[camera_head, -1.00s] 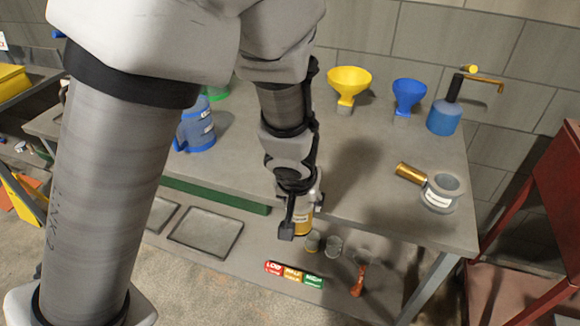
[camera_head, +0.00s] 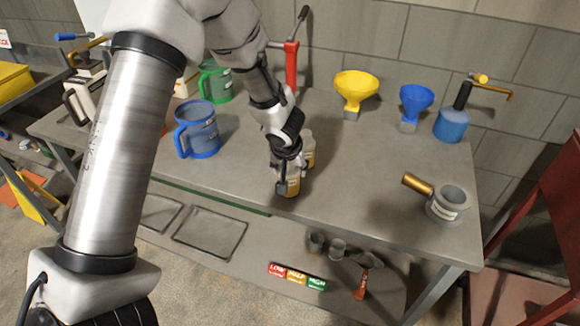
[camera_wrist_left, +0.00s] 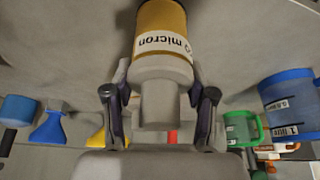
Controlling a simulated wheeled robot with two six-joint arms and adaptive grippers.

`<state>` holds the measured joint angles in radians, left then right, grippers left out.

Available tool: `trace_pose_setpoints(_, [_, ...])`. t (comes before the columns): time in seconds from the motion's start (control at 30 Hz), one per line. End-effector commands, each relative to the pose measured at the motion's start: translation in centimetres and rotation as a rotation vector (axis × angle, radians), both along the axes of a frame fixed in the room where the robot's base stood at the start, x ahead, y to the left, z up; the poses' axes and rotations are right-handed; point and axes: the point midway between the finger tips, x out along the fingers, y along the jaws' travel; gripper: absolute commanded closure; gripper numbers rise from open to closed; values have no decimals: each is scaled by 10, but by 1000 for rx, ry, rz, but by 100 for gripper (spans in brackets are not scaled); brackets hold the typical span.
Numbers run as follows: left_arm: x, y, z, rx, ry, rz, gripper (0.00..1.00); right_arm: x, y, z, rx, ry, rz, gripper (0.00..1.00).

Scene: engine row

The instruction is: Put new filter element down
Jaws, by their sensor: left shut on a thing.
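The new filter element (camera_head: 294,187) is an orange-yellow cylinder with a grey cap. My left gripper (camera_head: 286,165) is shut on it and holds it at the front part of the workbench (camera_head: 360,200). In the left wrist view the filter element (camera_wrist_left: 163,18) shows a white "micron" label, and the fingers of my left gripper (camera_wrist_left: 160,98) stand on both sides of its narrow grey neck. I cannot tell whether its lower end touches the bench top. A pale cylindrical thing (camera_head: 309,150) stands close behind my gripper, partly hidden. My right gripper is out of view.
A blue jug (camera_head: 200,130) stands to the left. Yellow (camera_head: 355,88) and blue (camera_head: 416,100) funnels and a blue pump can (camera_head: 452,124) stand at the back. Bench between is clear.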

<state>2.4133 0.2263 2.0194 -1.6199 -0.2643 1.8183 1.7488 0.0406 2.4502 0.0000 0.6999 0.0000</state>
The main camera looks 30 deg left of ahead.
Motion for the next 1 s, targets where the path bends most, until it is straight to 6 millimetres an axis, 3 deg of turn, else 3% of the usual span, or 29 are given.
trace_pose_setpoints(0.03, [0, 0, -8, 0, 0, -1, 86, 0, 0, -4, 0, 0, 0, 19])
trace_pose_setpoints(0.5, [0, 0, -14, 0, -1, 0, 86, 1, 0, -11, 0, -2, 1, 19])
trace_pose_setpoints(0.53, [0, 0, -13, 0, -1, 0, 37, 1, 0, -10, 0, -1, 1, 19])
trace_pose_setpoints(0.6, [0, -1, -12, 0, -1, 0, 19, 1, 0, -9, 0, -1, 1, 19])
trace_pose_setpoints(0.87, [0, -1, -12, 0, -1, 0, 19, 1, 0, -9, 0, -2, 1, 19])
trace_pose_setpoints(1.0, [0, -1, -4, 0, -1, 0, 19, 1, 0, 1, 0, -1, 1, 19])
